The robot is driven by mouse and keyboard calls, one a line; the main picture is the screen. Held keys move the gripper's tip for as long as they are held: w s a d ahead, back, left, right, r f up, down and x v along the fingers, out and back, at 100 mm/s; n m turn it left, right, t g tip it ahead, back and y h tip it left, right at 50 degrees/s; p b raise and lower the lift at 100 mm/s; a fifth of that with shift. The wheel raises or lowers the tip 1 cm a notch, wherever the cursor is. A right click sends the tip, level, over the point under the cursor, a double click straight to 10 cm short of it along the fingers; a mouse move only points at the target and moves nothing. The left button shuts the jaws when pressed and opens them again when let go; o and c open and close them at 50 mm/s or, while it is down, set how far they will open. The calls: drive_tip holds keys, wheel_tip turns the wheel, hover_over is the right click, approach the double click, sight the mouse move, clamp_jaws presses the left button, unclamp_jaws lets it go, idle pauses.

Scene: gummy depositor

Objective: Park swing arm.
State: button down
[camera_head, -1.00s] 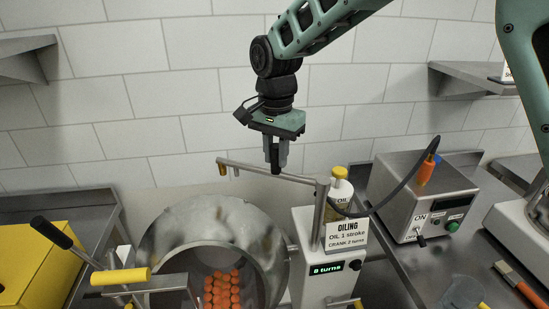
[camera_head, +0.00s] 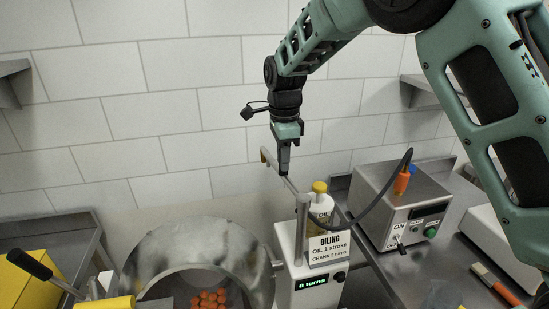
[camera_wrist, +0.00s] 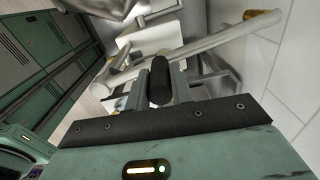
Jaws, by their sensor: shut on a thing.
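The swing arm (camera_head: 293,186) is a thin metal bar on an upright post of the white oiling unit (camera_head: 296,270). In the head view it points back and left towards the tiled wall, clear of the drum's mouth. Its free end has a brass tip, which also shows in the wrist view (camera_wrist: 262,14). In the wrist view a dark cylinder sits between my fingers (camera_wrist: 160,82), beside the bar; the exact contact is partly hidden.
A steel drum (camera_head: 190,250) with orange pieces (camera_head: 208,298) stands left of the unit. An oil bottle (camera_head: 321,205) with a yellow cap and an oiling sign (camera_head: 329,250) are close to the post. A control box (camera_head: 395,205) with a cable stands to the right.

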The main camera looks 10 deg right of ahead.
drive_tip(key=shift+w+d+r, duration=0.1)
drive_tip(key=shift+d, duration=0.25)
drive_tip(key=shift+w+d, duration=0.1)
drive_tip(key=shift+d, duration=0.5)
drive_tip(key=c, duration=1.2)
unclamp_jaws()
drive_tip(key=shift+d, duration=0.1)
drive_tip(key=shift+c, duration=0.2)
wheel_tip(320, 180, up, 17)
drive_tip(key=b, duration=0.3)
drive_tip(key=shift+r+b, duration=0.15)
drive_tip(key=shift+b, duration=0.25)
